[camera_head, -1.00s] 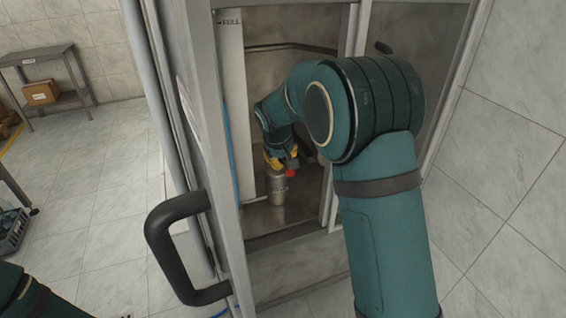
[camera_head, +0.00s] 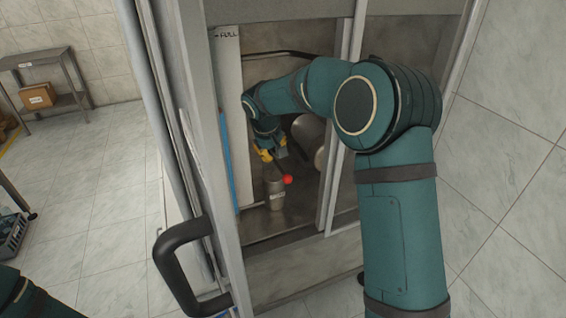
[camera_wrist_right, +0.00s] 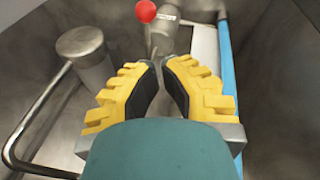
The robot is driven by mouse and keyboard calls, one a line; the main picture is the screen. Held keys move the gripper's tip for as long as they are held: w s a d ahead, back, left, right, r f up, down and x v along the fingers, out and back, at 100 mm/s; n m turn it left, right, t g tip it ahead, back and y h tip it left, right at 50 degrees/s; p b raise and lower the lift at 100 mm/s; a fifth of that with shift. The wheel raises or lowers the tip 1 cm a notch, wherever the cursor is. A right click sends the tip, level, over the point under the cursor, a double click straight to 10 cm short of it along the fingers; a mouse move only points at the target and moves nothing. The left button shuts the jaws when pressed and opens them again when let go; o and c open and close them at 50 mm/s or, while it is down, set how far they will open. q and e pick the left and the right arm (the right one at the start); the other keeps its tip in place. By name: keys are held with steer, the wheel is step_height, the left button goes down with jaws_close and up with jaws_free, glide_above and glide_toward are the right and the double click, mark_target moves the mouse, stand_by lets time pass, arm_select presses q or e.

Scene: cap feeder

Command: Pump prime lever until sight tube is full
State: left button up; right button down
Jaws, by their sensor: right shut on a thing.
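The prime lever ends in a red ball knob (camera_head: 288,179) and rises from a small grey metal pump body (camera_head: 276,194) inside the open cabinet. In the right wrist view the red knob (camera_wrist_right: 146,11) lies beyond my fingertips. My right gripper (camera_head: 272,155) has yellow fingers, closed close together on the lever; the grip itself is mostly hidden. It also shows in the right wrist view (camera_wrist_right: 165,68). The sight tube (camera_head: 227,160) stands at the cabinet's left side, with blue liquid below a FULL mark; the exact level is hard to read. My left gripper is outside the view.
The cabinet's metal frame and a door with a black handle (camera_head: 180,268) stand close on the left. A metal cylinder (camera_head: 309,137) sits behind my right arm. A shelf with a cardboard box (camera_head: 38,96) stands far left. Tiled floor between is clear.

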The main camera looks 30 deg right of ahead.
steer(key=shift+w+d+r+p, duration=0.15)
steer(key=shift+w+r+p, duration=0.05)
steer(key=shift+r, duration=0.6)
steer(key=shift+w+d+r+p, duration=0.1)
steer(key=shift+w+r+p, duration=0.1)
steer(key=shift+r, duration=0.55)
steer(key=shift+w+d+r+p, duration=0.15)
steer(key=shift+r+p, duration=0.05)
steer(key=shift+r, duration=0.6)
steer(key=shift+f, duration=0.1)
steer(key=b, duration=0.2)
glide_toward(277, 163)
step_height(277, 163, down, 3)
steer(key=s, duration=0.2)
steer(key=shift+s+d+f, duration=0.35)
steer(key=shift+s+f, duration=0.25)
steer(key=shift+f, duration=0.1)
steer(key=shift+s+d+f, duration=0.3)
steer(key=shift+s+f, duration=0.25)
steer(key=shift+f, duration=0.15)
